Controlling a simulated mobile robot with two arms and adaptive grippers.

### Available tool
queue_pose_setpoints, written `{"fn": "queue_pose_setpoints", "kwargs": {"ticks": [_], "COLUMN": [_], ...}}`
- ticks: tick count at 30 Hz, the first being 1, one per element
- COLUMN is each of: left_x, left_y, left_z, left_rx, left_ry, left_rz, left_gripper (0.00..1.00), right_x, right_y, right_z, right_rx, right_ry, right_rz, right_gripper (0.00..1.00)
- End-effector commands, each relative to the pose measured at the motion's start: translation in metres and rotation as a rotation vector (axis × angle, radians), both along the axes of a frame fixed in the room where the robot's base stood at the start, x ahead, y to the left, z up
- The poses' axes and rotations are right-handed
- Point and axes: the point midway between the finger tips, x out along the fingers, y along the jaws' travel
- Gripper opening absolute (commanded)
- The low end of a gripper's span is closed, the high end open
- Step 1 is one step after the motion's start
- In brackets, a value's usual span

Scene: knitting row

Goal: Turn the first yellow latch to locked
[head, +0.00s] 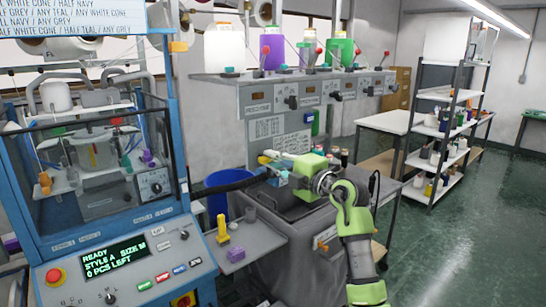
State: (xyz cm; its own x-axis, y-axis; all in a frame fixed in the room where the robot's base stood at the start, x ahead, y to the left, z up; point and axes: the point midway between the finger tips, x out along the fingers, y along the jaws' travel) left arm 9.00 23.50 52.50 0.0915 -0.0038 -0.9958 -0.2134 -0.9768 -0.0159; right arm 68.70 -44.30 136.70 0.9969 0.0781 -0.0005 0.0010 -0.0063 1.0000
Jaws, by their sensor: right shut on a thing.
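My right gripper (288,178) reaches in from the lower right over the dark grey bin-like housing. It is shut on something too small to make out. My left gripper is not in view.
The blue machine (168,95) stands at left with a lit green display (115,257). A small grey shelf (262,240) holds a yellow piece (222,228) and a purple block (236,254). A black hose (228,186) runs towards my gripper. The green floor (470,235) at right is clear.

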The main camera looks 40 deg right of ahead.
Motion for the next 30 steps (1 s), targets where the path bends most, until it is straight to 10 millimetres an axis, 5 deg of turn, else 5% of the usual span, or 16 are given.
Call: {"fn": "queue_pose_setpoints", "kwargs": {"ticks": [13, 14, 15, 30], "left_x": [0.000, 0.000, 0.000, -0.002], "left_y": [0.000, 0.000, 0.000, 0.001], "left_z": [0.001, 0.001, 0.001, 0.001], "left_rx": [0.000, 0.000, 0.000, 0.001], "left_ry": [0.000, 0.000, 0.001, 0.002], "left_rz": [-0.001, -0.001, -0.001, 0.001], "left_gripper": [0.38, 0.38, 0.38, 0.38], "right_x": [0.000, 0.000, 0.000, -0.015], "right_y": [0.000, 0.000, 0.000, -0.002], "right_z": [-0.001, -0.001, -0.001, -0.001], "right_rx": [0.010, 0.010, 0.010, 0.008], "right_ry": [0.002, 0.002, 0.002, 0.001], "right_rz": [-0.001, -0.001, -0.001, -0.001], "right_gripper": [0.00, 0.20, 0.29, 0.29]}}
